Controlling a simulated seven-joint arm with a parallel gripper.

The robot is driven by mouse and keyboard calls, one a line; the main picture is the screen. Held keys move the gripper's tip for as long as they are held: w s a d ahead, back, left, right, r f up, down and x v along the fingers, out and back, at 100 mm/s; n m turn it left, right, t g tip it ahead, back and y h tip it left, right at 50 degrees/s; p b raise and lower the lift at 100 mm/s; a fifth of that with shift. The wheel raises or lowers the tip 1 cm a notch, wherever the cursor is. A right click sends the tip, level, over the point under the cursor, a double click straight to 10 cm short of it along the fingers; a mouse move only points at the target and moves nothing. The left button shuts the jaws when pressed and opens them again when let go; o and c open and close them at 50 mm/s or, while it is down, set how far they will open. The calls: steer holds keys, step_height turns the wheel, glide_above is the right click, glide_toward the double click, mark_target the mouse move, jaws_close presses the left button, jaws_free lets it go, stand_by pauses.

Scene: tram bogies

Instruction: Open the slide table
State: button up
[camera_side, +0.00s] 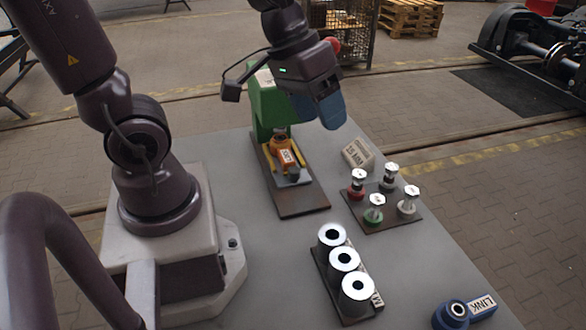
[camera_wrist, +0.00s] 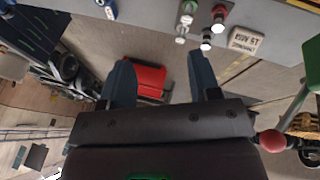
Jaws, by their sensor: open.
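A green press-like stand (camera_side: 265,100) rises from a dark base plate (camera_side: 303,203) on the grey table. On that base, yellow rails (camera_side: 268,158) flank an orange labelled block (camera_side: 284,152) and a small grey plate (camera_side: 296,180); this looks like the slide table, and I cannot tell its exact position on the rails. My gripper (camera_side: 328,122) hangs in the air in front and to the right of the stand's top, blue fingers pointing down, touching nothing visible. In the wrist view my gripper (camera_wrist: 159,60) is open and empty.
A plate (camera_side: 378,212) with several coloured, metal-topped pegs stands right of the slide base, with a labelled cream block (camera_side: 357,153) behind. Three white rings (camera_side: 344,259) sit on a dark strip in front. A blue part labelled LINK (camera_side: 452,314) lies at front right.

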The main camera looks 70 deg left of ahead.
steer(key=w+f+n+t, duration=0.2)
steer(key=w+f+n, duration=0.15)
steer(key=w, duration=0.25)
steer(key=n+g+y, duration=0.6)
steer(key=n+y, duration=0.1)
steer(key=n, duration=0.5)
glide_toward(294, 169)
steer(key=shift+m, duration=0.35)
steer(key=x, duration=1)
steer(key=shift+f, duration=0.2)
steer(key=shift+c, duration=0.5)
